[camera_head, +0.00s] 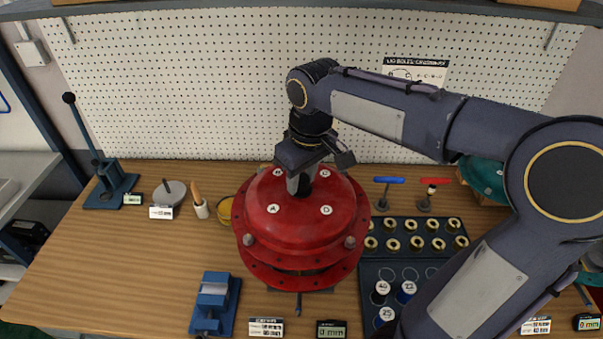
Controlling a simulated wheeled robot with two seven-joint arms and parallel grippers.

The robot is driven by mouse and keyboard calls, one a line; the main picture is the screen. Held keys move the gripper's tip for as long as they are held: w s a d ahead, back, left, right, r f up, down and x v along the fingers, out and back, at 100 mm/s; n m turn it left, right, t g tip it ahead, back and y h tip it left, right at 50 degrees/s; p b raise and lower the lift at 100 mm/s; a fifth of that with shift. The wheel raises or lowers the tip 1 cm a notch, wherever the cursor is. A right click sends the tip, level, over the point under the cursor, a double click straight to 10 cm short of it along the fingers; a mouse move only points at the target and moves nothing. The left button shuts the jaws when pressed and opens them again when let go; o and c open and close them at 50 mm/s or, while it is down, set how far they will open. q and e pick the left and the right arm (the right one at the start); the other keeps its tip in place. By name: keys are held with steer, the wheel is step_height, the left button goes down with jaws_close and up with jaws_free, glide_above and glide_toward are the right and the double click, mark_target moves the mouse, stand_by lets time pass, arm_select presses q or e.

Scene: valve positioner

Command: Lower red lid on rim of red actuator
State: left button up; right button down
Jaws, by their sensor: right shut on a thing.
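The red lid (289,223) is a domed red cover with a wide flange and lettered white discs on top. My right gripper (300,186) comes down from above and is shut on the lid's top centre. The red actuator (298,281) shows as a lower red flange under the lid. A dark gap shows between the two flanges at the front, so the lid appears to be above the rim; contact elsewhere is hidden. The lid looks roughly level. My left gripper is not in view.
A black tray (377,272) with several brass-coloured fittings stands right of the actuator. A blue vise (214,305) is at the front left, and a blue lever press (108,187) at the back left. A pegboard (200,90) rises behind. The left of the wooden bench (120,265) is mostly clear.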

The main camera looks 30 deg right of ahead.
mark_target(302, 195)
steer(key=shift+f+b, duration=2.15)
steer(key=shift+f, duration=0.35)
steer(key=shift+r, duration=0.2)
steer(key=shift+f, duration=0.15)
steer(key=shift+f, duration=0.1)
steer(key=shift+f+b, duration=1)
steer(key=shift+f, duration=0.5)
steer(key=c, duration=0.9)
jaws_free()
steer(key=shift+c, duration=0.2)
steer(key=shift+f, duration=0.1)
